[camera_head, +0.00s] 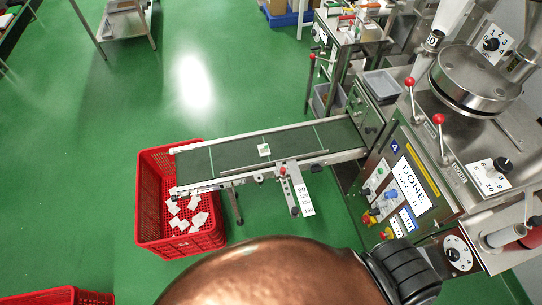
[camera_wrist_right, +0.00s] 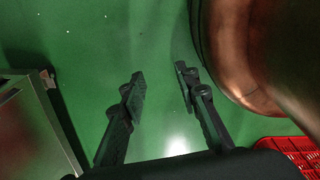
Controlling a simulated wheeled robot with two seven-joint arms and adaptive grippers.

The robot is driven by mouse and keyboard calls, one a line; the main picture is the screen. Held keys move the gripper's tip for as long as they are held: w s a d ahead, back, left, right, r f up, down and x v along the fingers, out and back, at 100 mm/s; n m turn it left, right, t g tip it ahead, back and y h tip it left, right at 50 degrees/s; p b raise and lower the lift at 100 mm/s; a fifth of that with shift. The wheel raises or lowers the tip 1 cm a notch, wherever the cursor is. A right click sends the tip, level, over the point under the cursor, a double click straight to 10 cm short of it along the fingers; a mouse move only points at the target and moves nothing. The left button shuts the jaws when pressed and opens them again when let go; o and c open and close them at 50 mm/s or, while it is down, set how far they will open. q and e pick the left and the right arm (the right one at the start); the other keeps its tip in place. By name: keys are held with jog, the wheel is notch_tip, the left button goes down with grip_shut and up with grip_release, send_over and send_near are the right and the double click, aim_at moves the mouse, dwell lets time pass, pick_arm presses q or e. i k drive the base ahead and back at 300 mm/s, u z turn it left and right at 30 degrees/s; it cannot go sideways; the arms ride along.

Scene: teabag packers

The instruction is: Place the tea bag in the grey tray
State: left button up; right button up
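A small white tea bag (camera_head: 264,150) lies flat on the dark green conveyor belt (camera_head: 225,158), near its middle. Several more white tea bags (camera_head: 190,212) lie loose in the red crate (camera_head: 150,230) under the belt's left end. A grey tray (camera_head: 381,83) sits on the machine just past the belt's right end; it looks empty. My right gripper (camera_wrist_right: 160,78) shows only in the right wrist view. Its two black fingers are apart with nothing between them, over green floor and away from the belt. My left gripper is not in view.
The packing machine (camera_head: 409,187), with panels and red-knobbed levers, fills the right side. A metal arm with a white scale (camera_head: 304,194) juts from the belt's near side. Another red crate (camera_head: 60,297) is at bottom left. Green floor left of the belt is open.

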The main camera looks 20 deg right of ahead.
aim_at(381, 87)
jog(key=z, duration=1.4)
